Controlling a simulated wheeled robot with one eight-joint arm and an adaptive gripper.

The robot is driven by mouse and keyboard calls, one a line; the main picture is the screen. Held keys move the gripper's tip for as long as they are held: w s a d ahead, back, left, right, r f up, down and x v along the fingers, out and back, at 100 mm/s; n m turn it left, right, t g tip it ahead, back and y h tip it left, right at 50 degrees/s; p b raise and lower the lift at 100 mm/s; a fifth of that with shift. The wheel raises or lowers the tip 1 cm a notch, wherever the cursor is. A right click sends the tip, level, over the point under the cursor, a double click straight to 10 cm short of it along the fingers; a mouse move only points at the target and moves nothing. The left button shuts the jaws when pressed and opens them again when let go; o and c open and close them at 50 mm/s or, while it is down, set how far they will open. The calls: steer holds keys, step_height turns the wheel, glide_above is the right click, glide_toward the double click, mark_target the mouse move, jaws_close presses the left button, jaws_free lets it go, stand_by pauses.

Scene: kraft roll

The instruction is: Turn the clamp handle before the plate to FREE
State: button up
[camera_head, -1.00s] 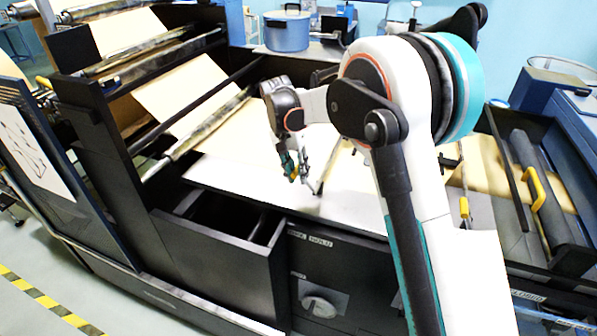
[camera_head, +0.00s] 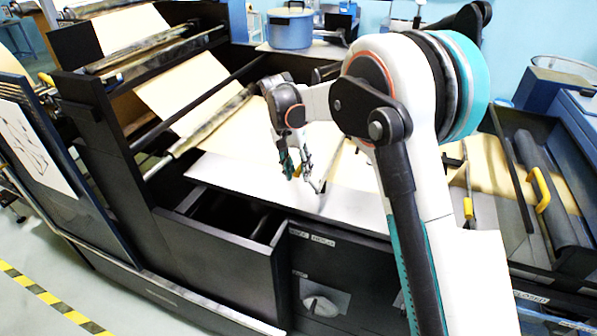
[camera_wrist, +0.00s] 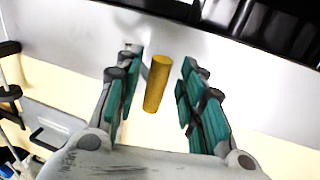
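In the wrist view a yellow cylindrical handle (camera_wrist: 157,84) stands between the two teal-padded fingers of my gripper (camera_wrist: 158,90). The gripper is open, with a visible gap on each side of the handle. In the head view my gripper (camera_head: 294,168) hangs over the white plate (camera_head: 250,176), with a bit of yellow (camera_head: 297,172) between its fingers. The handle's base and pivot are hard to make out. Small labels (camera_head: 312,238) on the black front panel below are too blurred to read.
An open black drawer (camera_head: 225,240) lies below the plate's front edge. A white knob (camera_head: 321,305) sits on the lower panel. Other yellow handles (camera_head: 540,188) stand at the right by a dark roller. A blue pot (camera_head: 290,27) stands at the back.

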steer(key=s+v, duration=0.1)
steer(key=v, duration=1)
steer(key=shift+w+r, duration=0.15)
steer(key=shift+w, duration=0.25)
steer(key=s+d+r+n+t+y+b, duration=0.1)
steer(key=s+d+r+t+b, duration=0.15)
steer(key=s+d, duration=0.4)
steer(key=s+d+r+n+t+y+b, duration=0.1)
steer(key=s+d+b, duration=0.2)
steer(key=s+d, duration=0.35)
steer(key=s+d+f+n+t+b, duration=0.1)
steer(key=s+d+f+t+b, duration=0.1)
steer(key=s+f, duration=0.4)
steer(key=s+d+f+n+t+b, duration=0.1)
steer(key=s+f, duration=0.5)
steer(key=s, duration=0.9)
steer(key=d+t+b, duration=0.1)
steer(key=d+b, duration=0.1)
steer(key=d, duration=0.1)
steer(key=shift+d+f+n+t, duration=0.3)
steer(key=shift+d+f+t, duration=0.05)
steer(key=shift+d+f, duration=0.05)
